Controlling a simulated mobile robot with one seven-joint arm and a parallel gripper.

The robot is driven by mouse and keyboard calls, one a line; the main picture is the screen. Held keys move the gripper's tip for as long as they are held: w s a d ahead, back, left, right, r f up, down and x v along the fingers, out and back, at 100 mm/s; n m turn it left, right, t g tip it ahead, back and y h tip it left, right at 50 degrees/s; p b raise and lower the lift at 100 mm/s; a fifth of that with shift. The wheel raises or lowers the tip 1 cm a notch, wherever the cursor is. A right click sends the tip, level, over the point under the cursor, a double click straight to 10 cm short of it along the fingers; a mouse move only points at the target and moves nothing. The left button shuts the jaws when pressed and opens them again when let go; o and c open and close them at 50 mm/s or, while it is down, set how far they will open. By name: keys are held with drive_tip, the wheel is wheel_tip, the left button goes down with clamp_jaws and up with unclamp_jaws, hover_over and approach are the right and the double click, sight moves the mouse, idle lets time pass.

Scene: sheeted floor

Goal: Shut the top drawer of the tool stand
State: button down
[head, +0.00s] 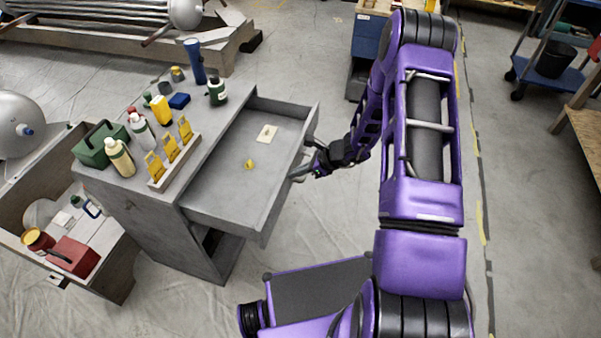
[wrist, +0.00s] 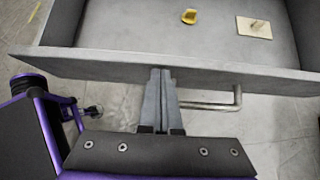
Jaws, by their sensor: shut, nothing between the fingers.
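The grey tool stand (head: 205,262) is left of centre in the head view. Its top drawer (head: 215,190) is pulled out to the right. A small yellow piece (head: 250,164) and a pale square plate (head: 267,133) lie inside the drawer. In the wrist view the drawer front (wrist: 100,66) crosses the picture, with a bar handle (wrist: 238,97) on its outer face. My gripper (head: 303,176) is shut and empty at the outer side of the drawer front. In the wrist view its fingertips (wrist: 160,72) are at the front's face, beside the handle; I cannot tell if they touch.
Bottles, a green toolbox (head: 97,145) and a rack of yellow items (head: 170,160) stand on the stand's top. Open floor lies right of the drawer, beyond my arm.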

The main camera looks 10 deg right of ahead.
drive_tip(key=shift+a, duration=0.1)
drive_tip(key=w+a+b, duration=0.1)
drive_tip(key=w+a, duration=0.5)
drive_tip(key=a, duration=0.5)
drive_tip(key=w+a+b, duration=0.2)
drive_tip(key=w+a, duration=0.4)
drive_tip(key=a, duration=0.5)
drive_tip(key=shift+w+r, duration=0.15)
drive_tip(key=shift+w, duration=0.25)
drive_tip(key=shift+a, duration=0.15)
